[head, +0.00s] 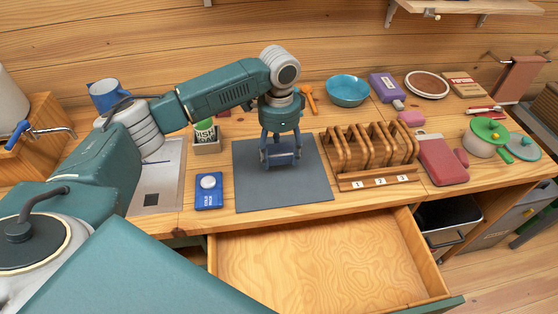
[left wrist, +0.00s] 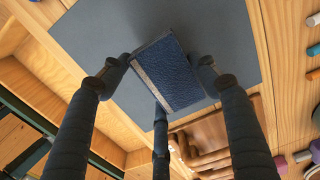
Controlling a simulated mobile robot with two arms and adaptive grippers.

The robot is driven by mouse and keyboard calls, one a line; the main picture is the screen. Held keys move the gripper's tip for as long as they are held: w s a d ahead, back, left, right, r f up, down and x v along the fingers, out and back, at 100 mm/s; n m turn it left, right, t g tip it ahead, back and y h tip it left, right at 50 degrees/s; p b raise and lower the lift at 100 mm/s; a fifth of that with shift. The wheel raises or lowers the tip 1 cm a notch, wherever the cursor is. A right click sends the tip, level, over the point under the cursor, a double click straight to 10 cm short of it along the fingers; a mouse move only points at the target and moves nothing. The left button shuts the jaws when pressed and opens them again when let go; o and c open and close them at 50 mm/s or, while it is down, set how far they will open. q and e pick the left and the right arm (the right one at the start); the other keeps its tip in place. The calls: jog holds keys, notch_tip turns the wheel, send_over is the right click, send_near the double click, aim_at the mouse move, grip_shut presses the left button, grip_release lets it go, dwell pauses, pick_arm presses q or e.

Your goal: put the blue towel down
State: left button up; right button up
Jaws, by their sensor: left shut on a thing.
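My left gripper (head: 280,158) points down over the dark grey mat (head: 290,193) on the wooden counter. It is shut on the blue towel (head: 285,161), a small folded bundle. In the left wrist view the towel (left wrist: 172,72) is dark blue and textured, with a pale band along one edge, between the fingers of the gripper (left wrist: 165,75). The grey mat (left wrist: 100,32) lies behind it. I cannot tell whether the towel touches the mat. My right gripper is not in view.
A wooden rack (head: 362,180) numbered 1, 2, 3 stands right of the mat. An empty-looking drawer (head: 325,268) is open below. A blue bowl (head: 347,90) stands behind. Bare mat surrounds the gripper.

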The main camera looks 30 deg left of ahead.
aim_at(279, 163)
pick_arm(q)
notch_tip(279, 163, down, 4)
jog(key=shift+r+p, duration=0.15)
jog(key=shift+p, duration=0.25)
jog(key=shift+f, duration=0.35)
jog(key=o, duration=1.2)
jog(key=shift+c, duration=0.2)
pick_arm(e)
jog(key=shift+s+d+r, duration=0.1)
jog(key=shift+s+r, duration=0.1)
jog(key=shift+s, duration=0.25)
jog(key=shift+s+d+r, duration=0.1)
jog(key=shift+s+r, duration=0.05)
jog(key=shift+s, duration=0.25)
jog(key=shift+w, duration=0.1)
